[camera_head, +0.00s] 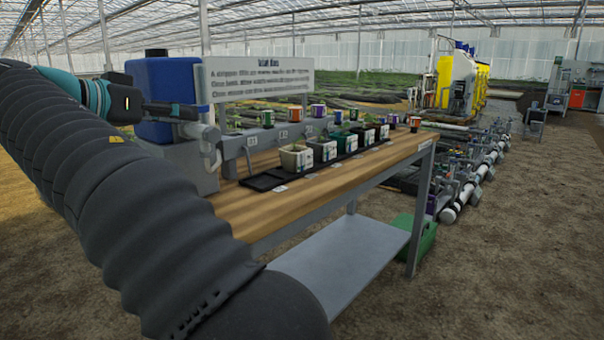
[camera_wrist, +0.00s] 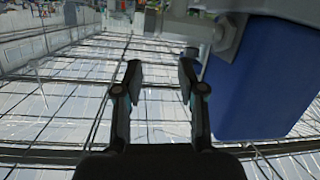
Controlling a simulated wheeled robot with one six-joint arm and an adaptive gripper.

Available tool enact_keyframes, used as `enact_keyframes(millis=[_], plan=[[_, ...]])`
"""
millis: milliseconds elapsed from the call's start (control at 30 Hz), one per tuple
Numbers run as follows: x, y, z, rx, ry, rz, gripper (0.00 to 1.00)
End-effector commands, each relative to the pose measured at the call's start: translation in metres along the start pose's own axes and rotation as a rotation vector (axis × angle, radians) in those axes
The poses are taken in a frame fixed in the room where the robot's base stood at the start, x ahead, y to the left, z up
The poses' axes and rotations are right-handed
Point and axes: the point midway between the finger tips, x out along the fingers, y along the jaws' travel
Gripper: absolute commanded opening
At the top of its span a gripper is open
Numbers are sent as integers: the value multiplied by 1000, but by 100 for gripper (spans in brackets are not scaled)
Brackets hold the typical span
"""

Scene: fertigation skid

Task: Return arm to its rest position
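My gripper (camera_head: 188,112) is at the left of the head view, in front of the blue container (camera_head: 166,90). In the wrist view my gripper (camera_wrist: 160,72) has its two dark fingers apart, with nothing between them. The blue container (camera_wrist: 255,85) fills the right of the wrist view, beside the right finger. I cannot tell whether the finger touches it. My arm stretches across the left of the head view.
A wooden bench (camera_head: 270,205) holds a row of pots (camera_head: 296,157) and a sign (camera_head: 262,78). A grey lower shelf (camera_head: 345,250) and a green crate (camera_head: 415,240) are below. Pipes (camera_head: 470,185) lie behind. The soil floor at the right is open.

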Motion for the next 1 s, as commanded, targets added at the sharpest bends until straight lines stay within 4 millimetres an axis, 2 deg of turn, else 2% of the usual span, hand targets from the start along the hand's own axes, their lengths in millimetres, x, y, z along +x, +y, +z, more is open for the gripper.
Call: enact_keyframes(millis=[33, 267, 467, 600, 700, 867, 1000], plan=[[7, 14, 2, -26, -41, -24, 40], [37, 68, 21, -165, -222, -142, 40], [91, 133, 49, -303, -364, -206, 40], [122, 185, 84, -374, -464, -259, 40], [135, 223, 114, -404, -533, -303, 40], [142, 279, 170, -413, -629, -378, 40], [137, 321, 224, -384, -693, -442, 40]])
